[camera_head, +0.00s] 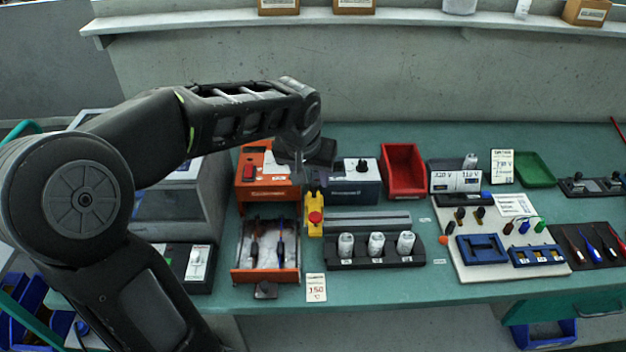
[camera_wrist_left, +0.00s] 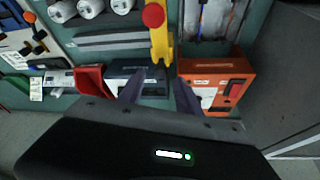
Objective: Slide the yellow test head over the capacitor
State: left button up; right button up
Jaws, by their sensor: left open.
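The yellow test head (camera_head: 315,203) with a red knob stands at the left end of a grey rail (camera_head: 368,219). It also shows in the left wrist view (camera_wrist_left: 161,44). Three white capacitors, the middle one here (camera_head: 376,246), stand upright in a black holder (camera_head: 377,263) in front of the rail, right of the test head. My left gripper (camera_head: 313,178) is just behind the yellow head. In the left wrist view its open fingers (camera_wrist_left: 159,78) point toward the head's near end, with nothing seen between them. Whether they touch it cannot be told. My right gripper is out of view.
An orange unit (camera_head: 252,194) and an open drawer of probes (camera_head: 262,277) lie left of the test head. A grey-blue box (camera_head: 357,190) and a red bin (camera_head: 404,170) stand behind the rail. A pale board (camera_head: 497,268) with blue fixtures lies at right.

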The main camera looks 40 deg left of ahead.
aim_at(314, 185)
pick_arm(q)
jog(key=shift+x, duration=1.8)
jog(key=shift+c, duration=0.2)
grip_shut()
